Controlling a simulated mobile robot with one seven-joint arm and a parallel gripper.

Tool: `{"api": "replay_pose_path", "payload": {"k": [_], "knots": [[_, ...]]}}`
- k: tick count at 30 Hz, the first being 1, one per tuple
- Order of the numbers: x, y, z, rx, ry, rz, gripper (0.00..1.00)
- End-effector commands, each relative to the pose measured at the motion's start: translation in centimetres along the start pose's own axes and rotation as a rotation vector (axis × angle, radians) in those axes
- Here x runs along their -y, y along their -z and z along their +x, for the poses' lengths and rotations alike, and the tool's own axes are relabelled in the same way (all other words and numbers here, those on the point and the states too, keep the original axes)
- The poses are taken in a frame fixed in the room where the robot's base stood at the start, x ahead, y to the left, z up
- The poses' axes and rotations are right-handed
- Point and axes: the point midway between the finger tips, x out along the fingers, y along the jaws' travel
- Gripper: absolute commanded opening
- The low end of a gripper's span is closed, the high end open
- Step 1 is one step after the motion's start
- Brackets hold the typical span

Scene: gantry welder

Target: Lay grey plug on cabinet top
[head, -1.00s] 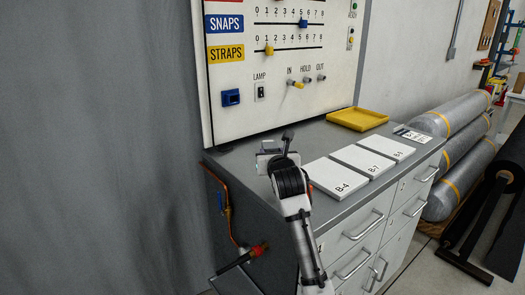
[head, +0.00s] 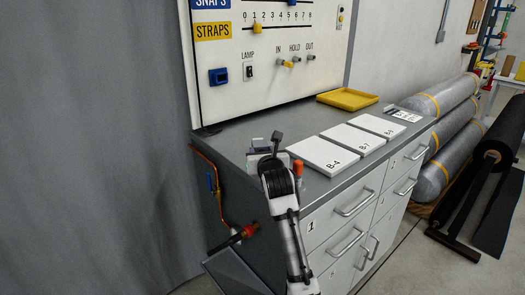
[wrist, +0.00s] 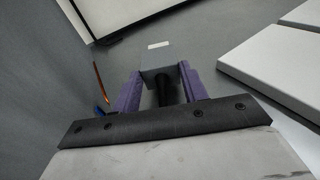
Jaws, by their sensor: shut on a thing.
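My gripper (wrist: 161,88) is shut on the grey plug (wrist: 156,64). The plug is a grey block with a pale strip at its far end, and a dark round part shows between the purple fingers. In the head view my gripper (head: 262,158) is at the near left part of the cabinet top (head: 228,148), left of the B-4 plate. My arm hides much of the plug there. The wrist view shows the grey cabinet top (wrist: 205,32) beyond the plug. I cannot tell whether the plug touches it.
White plates marked B-4 (head: 323,155), B-7 (head: 352,139) and a third (head: 377,126) lie to the right. A yellow tray (head: 347,99) is behind them. The upright panel (head: 285,80) bounds the back. A small orange thing (head: 298,168) shows beside my arm. Bare top lies left.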

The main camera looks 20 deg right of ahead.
Motion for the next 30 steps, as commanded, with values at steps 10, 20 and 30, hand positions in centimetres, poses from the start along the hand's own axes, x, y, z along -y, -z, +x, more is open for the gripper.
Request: {"api": "replay_pose_path", "payload": {"k": [10,20,30], "knots": [[0.0,0.1,0.0,0.001,0.000,-0.001,0.18],[0.0,0.8,0.1,0.000,0.000,-0.001,0.18],[0.0,2.0,0.3,-0.010,0.000,0.001,0.18]]}}
